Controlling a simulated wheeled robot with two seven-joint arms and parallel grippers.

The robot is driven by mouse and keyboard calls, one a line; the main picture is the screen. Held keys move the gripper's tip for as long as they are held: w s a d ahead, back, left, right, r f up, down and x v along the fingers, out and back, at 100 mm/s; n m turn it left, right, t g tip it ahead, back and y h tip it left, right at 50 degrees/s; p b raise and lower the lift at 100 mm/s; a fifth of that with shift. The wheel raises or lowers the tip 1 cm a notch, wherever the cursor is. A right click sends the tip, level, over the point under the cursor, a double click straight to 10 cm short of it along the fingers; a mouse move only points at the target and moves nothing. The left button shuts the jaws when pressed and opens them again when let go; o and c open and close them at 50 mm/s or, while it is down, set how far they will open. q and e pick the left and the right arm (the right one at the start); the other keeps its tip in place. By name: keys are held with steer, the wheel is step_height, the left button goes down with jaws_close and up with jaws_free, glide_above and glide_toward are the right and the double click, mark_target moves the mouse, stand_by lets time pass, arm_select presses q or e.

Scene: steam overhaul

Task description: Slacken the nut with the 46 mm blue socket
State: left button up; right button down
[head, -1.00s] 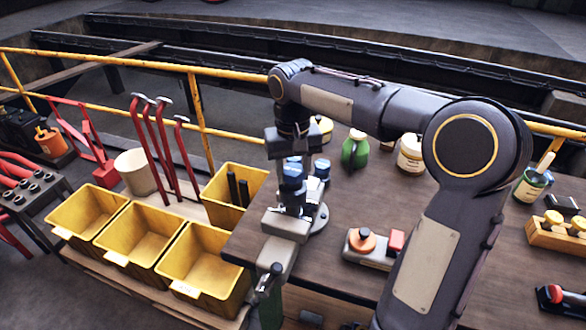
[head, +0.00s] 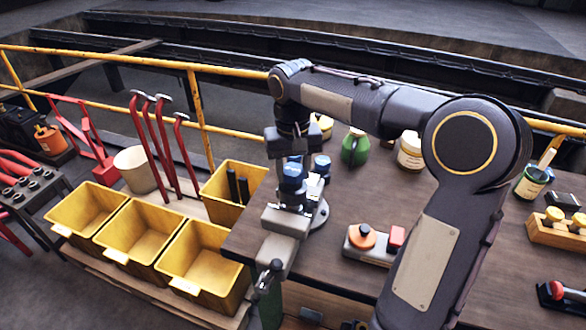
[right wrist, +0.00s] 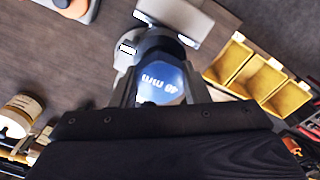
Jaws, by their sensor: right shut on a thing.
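The blue socket (head: 291,178), marked 46 mm, stands upright above the grey bench vise (head: 282,222) at the table's left corner. My right gripper (head: 290,165) points down over it and is shut on it. In the right wrist view the socket (right wrist: 163,84) sits between the fingers, its lettering upside down, with part of the vise (right wrist: 175,20) behind it. The nut is hidden under the socket, so I cannot see whether they are engaged. My left gripper is not in view.
A second blue-topped socket (head: 321,164) stands just right of the vise. A green bottle (head: 355,148) and a grey block with orange and red knobs (head: 372,246) are on the table. Yellow bins (head: 205,268) lie to the left. A yellow railing (head: 130,65) runs behind.

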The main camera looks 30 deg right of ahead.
steer(key=shift+r+n+p, duration=0.15)
steer(key=shift+n+p, duration=0.25)
steer(key=shift+n, duration=0.4)
steer(key=shift+n+p, duration=0.3)
steer(key=shift+n, duration=0.9)
steer(key=shift+n+p, duration=0.55)
steer(key=shift+n, duration=1.45)
steer(key=shift+n+p, duration=0.55)
steer(key=shift+n, duration=0.15)
steer(key=shift+n+p, duration=0.3)
steer(key=shift+n, duration=1)
